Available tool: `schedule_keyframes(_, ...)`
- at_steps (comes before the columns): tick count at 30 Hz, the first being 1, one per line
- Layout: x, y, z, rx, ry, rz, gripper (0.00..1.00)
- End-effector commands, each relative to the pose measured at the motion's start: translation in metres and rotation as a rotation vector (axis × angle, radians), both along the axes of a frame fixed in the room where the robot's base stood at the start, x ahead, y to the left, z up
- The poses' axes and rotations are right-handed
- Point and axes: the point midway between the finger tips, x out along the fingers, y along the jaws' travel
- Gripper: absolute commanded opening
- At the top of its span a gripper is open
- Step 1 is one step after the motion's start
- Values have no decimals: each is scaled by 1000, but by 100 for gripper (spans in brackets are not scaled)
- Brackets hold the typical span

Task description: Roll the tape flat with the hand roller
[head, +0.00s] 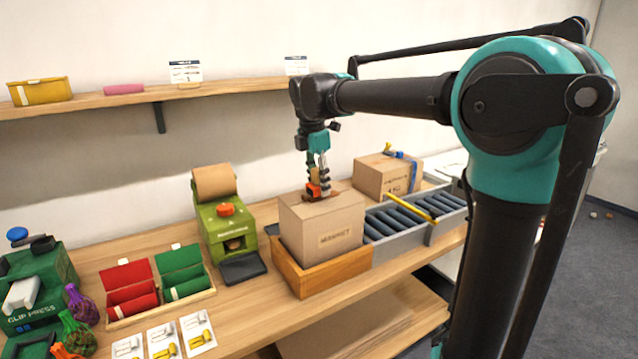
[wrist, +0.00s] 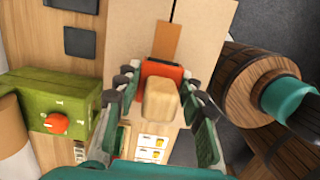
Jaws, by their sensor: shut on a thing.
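A hand roller with a pale wooden handle (wrist: 160,102) and an orange-red body (wrist: 158,68) is in my gripper (wrist: 160,106). In the head view my gripper (head: 318,181) points down, with the roller's orange part (head: 312,191) at the top of a cardboard box (head: 322,230). The fingers are shut on the handle. A brown tape strip (wrist: 168,42) lies on the box top in the wrist view, just ahead of the roller, which covers part of it. I cannot tell whether the roller presses on the tape.
The box sits in a wooden tray (head: 337,277). To the right are a roller conveyor (head: 393,221), a yellow bar (head: 412,211) and another box (head: 383,178). A green dispenser with brown roll (head: 228,222) stands left, beyond it red and green bins (head: 158,285). A shelf (head: 130,100) runs behind.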

Motion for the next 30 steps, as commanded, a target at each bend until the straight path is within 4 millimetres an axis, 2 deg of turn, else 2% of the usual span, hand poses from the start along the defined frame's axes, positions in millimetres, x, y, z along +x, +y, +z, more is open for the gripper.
schedule_keyframes(30, 0, 0, -9, 0, 0, 0, 16)
